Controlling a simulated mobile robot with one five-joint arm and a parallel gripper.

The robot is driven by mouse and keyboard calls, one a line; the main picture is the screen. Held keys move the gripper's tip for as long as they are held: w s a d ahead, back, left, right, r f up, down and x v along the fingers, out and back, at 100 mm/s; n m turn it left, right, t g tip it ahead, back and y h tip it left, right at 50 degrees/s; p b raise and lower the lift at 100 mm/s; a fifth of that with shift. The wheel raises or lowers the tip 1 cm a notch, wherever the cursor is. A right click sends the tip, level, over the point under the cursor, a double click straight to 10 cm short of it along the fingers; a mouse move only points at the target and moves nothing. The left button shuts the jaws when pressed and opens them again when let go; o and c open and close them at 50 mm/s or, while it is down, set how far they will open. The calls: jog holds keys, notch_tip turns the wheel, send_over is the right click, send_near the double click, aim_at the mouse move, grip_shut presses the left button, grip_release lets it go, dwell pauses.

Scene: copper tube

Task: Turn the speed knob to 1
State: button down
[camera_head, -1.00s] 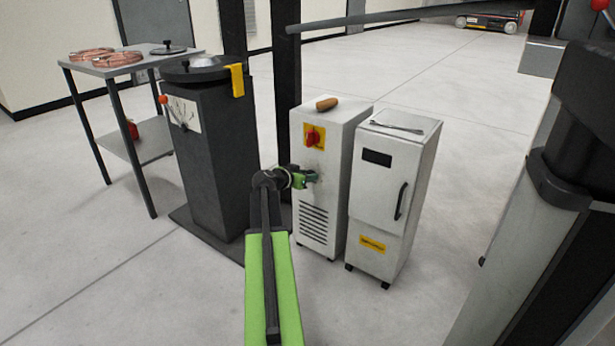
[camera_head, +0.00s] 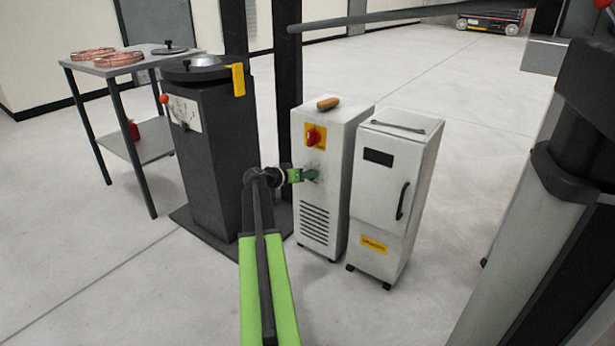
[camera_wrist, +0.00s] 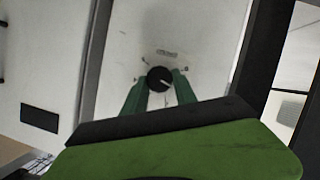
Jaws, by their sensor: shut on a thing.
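The speed knob (camera_wrist: 159,79) is a round black knob with a pale pointer line, on the light front panel of the cabinet (camera_head: 320,225). In the wrist view the pointer aims to the right and slightly down. Small marks surround the knob, too small to read. My gripper (camera_wrist: 159,84) has its two green fingers on either side of the knob, shut on it. In the head view my gripper (camera_head: 311,175) is against the cabinet front, below the red rotary switch (camera_head: 314,137), and hides the knob.
A white cabinet with a dark handle (camera_head: 402,200) stands close on the right. A dark pedestal (camera_head: 215,150) with a gauge stands on the left. A table (camera_head: 128,63) with copper coils is farther left. Open floor (camera_head: 90,270) lies at front left.

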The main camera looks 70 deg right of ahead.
jog(key=c, duration=1)
grip_release()
jog(key=p+v, duration=0.6)
jog(key=v, duration=1.1)
jog(key=shift+a, duration=0.25)
